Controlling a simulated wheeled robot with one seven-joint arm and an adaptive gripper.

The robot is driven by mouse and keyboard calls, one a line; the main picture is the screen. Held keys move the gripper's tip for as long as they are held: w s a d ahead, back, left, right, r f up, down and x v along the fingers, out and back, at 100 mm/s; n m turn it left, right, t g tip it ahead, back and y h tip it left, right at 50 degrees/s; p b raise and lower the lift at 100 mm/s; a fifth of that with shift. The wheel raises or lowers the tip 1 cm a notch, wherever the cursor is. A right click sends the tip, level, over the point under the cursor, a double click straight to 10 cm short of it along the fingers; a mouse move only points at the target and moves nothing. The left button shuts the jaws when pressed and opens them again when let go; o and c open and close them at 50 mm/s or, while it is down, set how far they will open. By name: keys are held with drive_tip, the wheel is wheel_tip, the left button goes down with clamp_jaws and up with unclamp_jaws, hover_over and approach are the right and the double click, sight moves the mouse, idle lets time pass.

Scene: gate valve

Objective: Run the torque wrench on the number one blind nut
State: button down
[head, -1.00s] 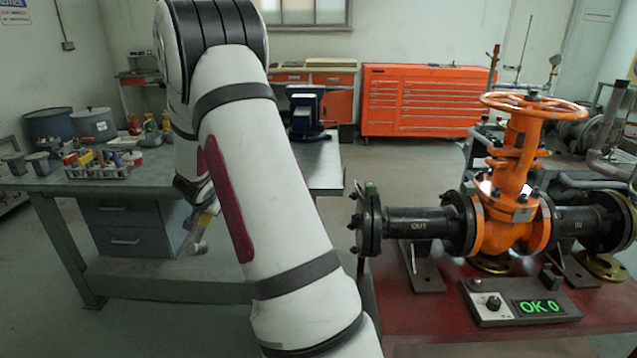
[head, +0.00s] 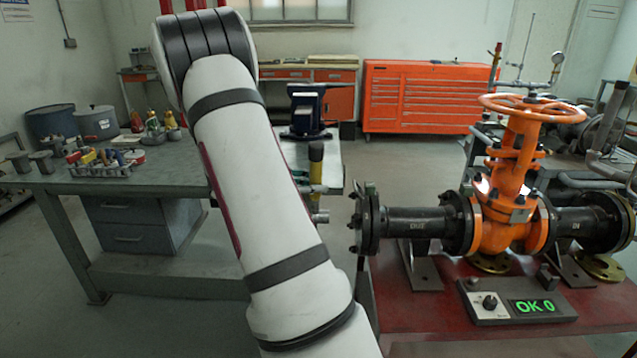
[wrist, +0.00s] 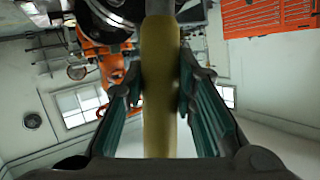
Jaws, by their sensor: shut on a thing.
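The torque wrench (head: 316,170) shows upright just right of my arm in the head view, with a dark end, a yellow band and metal below. I cannot make out which nut is number one.
The orange gate valve (head: 513,190) stands on a red bench (head: 430,318) with a control box (head: 515,302) reading "OK 0". A grey workbench (head: 160,175) with tools stands left. An orange tool cabinet (head: 425,98) is at the back. Floor shows between the benches.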

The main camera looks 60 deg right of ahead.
drive_tip(key=shift+s+r+m+g, duration=0.3)
drive_tip(key=shift+s+g, duration=0.1)
drive_tip(key=shift+s, duration=0.15)
drive_tip(key=shift+a, duration=0.1)
drive_tip(key=shift+s+d+p, duration=0.35)
drive_tip(key=shift+s+d, duration=0.1)
drive_tip(key=shift+s, duration=0.35)
drive_tip(key=shift+s+d+p, duration=0.35)
drive_tip(key=shift+s+d, duration=0.05)
drive_tip(key=shift+s, duration=0.4)
drive_tip(key=shift+s+d, duration=0.1)
drive_tip(key=shift+s, duration=0.15)
drive_tip(key=shift+s+d+p, duration=0.2)
drive_tip(key=shift+s+d, duration=0.15)
drive_tip(key=shift+s, duration=0.3)
drive_tip(key=shift+s+d+p, duration=0.2)
drive_tip(key=shift+s+d, duration=0.1)
drive_tip(key=shift+s, duration=0.3)
drive_tip(key=shift+s+d, duration=0.3)
drive_tip(key=shift+s, duration=0.3)
idle(1.6)
drive_tip(key=shift+w+a, duration=0.25)
drive_tip(key=shift+w, duration=0.25)
idle(1.1)
